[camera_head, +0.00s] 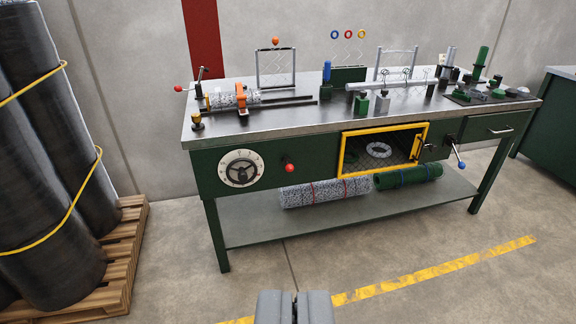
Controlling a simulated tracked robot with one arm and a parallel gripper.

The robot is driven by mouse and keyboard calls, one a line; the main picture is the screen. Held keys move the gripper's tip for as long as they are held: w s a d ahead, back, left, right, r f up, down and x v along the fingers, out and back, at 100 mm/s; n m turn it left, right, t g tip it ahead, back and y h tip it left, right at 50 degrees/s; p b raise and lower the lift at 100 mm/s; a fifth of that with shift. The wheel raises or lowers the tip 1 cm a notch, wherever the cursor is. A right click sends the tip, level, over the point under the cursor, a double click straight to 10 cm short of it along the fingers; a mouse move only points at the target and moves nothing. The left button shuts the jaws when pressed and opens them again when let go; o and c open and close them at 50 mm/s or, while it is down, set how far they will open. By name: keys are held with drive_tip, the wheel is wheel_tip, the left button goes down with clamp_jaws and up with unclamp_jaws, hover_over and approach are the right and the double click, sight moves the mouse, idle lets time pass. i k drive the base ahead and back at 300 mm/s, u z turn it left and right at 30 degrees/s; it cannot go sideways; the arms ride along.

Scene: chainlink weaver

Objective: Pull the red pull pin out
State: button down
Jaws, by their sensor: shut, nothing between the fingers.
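A red ring (361,33) stands at the right of a row of three, beside a yellow ring (348,33) and a blue ring (334,34). The row is above a dark green block (348,74) at the bench's back edge. The link between rings and block is too fine to make out. A red knob (290,168) also sits on the bench's front panel. I cannot tell for certain which red part is the pull pin. My gripper (295,298) is shut and empty at the bottom of the view, well in front of the bench and apart from everything.
The green workbench (230,130) carries a rail fixture with an orange clamp (242,102) and several posts. A yellow-framed opening (348,165) and a blue-tipped lever (461,165) are in front. Black rolls (45,150) stand on a pallet at left. The floor before the bench is clear.

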sight(289, 167)
drive_tip(key=k, duration=0.55)
drive_tip(key=u, duration=0.25)
drive_tip(key=i, duration=1.6)
drive_tip(key=z, duration=0.35)
